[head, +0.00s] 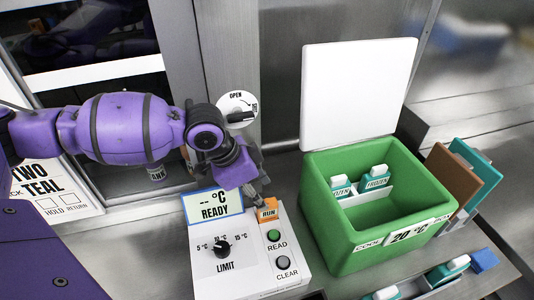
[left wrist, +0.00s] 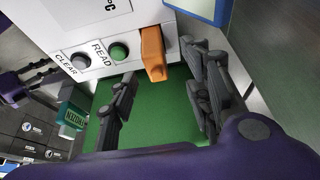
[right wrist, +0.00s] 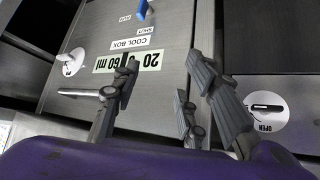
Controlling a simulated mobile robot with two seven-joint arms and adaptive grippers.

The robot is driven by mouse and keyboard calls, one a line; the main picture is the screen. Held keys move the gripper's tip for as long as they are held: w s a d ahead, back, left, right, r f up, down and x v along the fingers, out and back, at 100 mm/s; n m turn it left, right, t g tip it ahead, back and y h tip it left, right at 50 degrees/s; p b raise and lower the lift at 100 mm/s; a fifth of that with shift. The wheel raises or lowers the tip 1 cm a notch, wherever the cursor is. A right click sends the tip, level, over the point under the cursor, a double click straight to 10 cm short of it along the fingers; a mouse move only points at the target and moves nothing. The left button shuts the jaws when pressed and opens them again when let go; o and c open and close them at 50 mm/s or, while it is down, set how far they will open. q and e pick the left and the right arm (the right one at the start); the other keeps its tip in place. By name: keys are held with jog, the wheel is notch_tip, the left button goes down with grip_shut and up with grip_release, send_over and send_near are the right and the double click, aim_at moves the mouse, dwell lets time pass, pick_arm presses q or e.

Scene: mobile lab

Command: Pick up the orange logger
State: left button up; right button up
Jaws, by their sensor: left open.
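The orange logger (head: 268,211), marked RUN, sits upright at the right of the white reader box (head: 262,266), beside its display. In the left wrist view the logger (left wrist: 152,54) sticks out from the reader's face, next to the green READ button. My left gripper (head: 258,194) is just above and behind the logger in the head view. Its two fingers (left wrist: 160,66) are open, with the logger near the gap between their tips; I see no clear contact. My right gripper (right wrist: 162,72) is open and empty before a grey cabinet front; it is outside the head view.
A green cool box (head: 322,222) with its white lid (head: 357,92) raised stands right of the reader, holding FROZEN bottles (head: 376,178). Brown and teal boards (head: 455,176) stand beyond it. A rack with teal-labelled bottles (head: 447,271) is in front. A dial marked OPEN (head: 237,108) is behind my left wrist.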

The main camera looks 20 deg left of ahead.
aim_at(267, 213)
pick_arm(q)
jog(key=shift+s+d+f, duration=0.1)
jog(key=shift+d+f, duration=0.2)
jog(key=shift+f, duration=0.25)
jog(key=shift+d+f, duration=0.15)
jog(key=shift+f, duration=0.2)
jog(key=x, duration=0.3)
jog(key=shift+d+f, duration=0.2)
jog(key=shift+f, duration=0.1)
jog(key=shift+w+d+f, duration=0.1)
jog(key=shift+w+f, duration=0.15)
jog(key=shift+f, duration=0.1)
jog(key=c, duration=1.1)
grip_shut()
pick_arm(e)
jog(key=shift+s+d+f, duration=0.1)
jog(key=shift+s, duration=0.25)
